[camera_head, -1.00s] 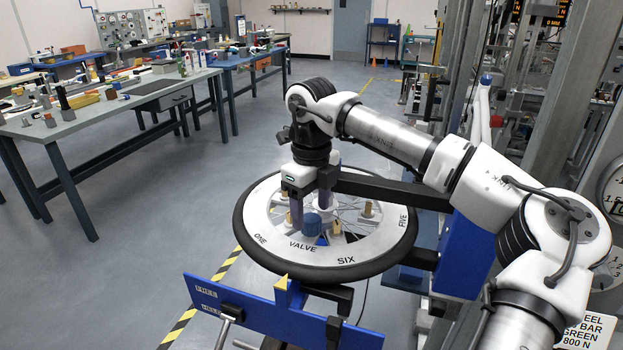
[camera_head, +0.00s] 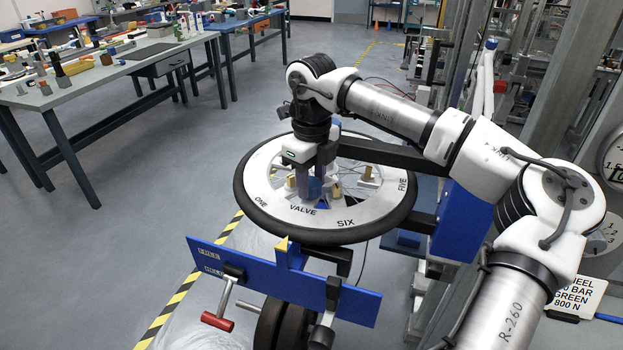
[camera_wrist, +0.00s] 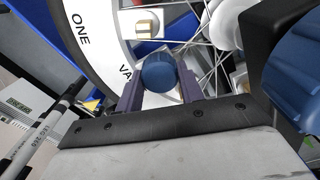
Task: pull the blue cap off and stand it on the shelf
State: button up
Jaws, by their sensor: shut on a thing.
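The blue cap (camera_head: 315,188) is a short ribbed cylinder near the hub of a flat-lying wheel (camera_head: 322,212), above the printed word VALVE. In the wrist view the cap (camera_wrist: 158,73) sits between both fingers of my gripper (camera_wrist: 158,88). My gripper (camera_head: 315,183) points down over the wheel and is shut on the cap. The cap's underside, and whether it still touches what is below, are hidden. I cannot tell which surface is the shelf.
Tan blocks (camera_head: 368,176) stand on the wheel beside the cap, among spokes. A blue panel (camera_head: 325,291) marked FREE and HELD, with a red-handled lever (camera_head: 217,321), stands in front. Workbenches (camera_head: 105,68) are at back left; the floor between is clear.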

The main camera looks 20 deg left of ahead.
aim_at(311, 182)
jog(key=c, duration=0.4)
jog(key=shift+r+p, duration=1.2)
jog(key=shift+r, duration=0.8)
jog(key=shift+r+p, duration=1.4)
jog(key=shift+r, duration=0.6)
